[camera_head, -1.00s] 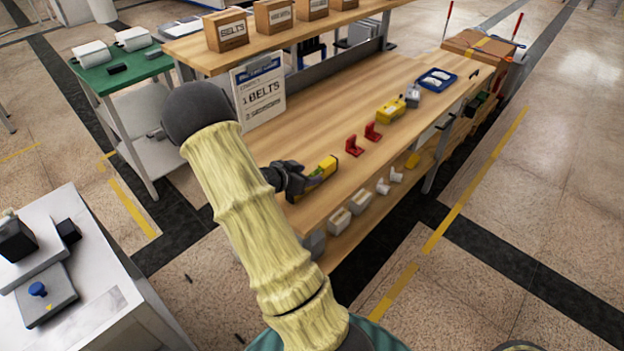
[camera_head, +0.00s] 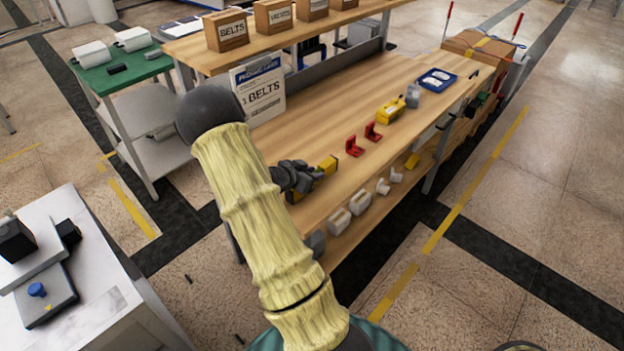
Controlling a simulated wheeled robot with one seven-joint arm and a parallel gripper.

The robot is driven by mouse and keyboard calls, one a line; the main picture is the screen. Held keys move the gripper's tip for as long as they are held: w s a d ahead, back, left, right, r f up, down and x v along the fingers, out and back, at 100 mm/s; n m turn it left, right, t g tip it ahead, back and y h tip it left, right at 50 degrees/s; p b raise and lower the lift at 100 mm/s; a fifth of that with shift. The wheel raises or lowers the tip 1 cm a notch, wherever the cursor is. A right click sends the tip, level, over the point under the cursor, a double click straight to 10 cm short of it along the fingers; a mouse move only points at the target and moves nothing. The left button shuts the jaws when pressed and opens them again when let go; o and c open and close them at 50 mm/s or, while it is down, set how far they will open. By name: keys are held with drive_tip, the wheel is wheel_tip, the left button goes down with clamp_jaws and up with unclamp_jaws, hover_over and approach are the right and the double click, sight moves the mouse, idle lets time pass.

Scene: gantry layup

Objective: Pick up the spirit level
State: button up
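A yellow bar-shaped thing (camera_head: 328,164), which looks like the spirit level, lies near the front edge at the near left end of the wooden bench (camera_head: 290,140). My dark gripper (camera_head: 314,177) is at this bar, with its fingers across the middle and hiding part of it. The far yellow end shows beyond the fingers, and a darker near end shows below them. I cannot tell whether the fingers are closed on it or only around or above it.
Two red brackets (camera_head: 354,147) stand farther along the bench, then a yellow item (camera_head: 390,109), a grey item (camera_head: 413,95) and a blue tray (camera_head: 437,80). White parts (camera_head: 360,203) sit on the lower shelf.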

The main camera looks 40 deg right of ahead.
clamp_jaws()
wheel_tip(320, 180, up, 10)
drive_tip(key=shift+r+p, duration=0.1)
drive_tip(key=shift+p, duration=0.8)
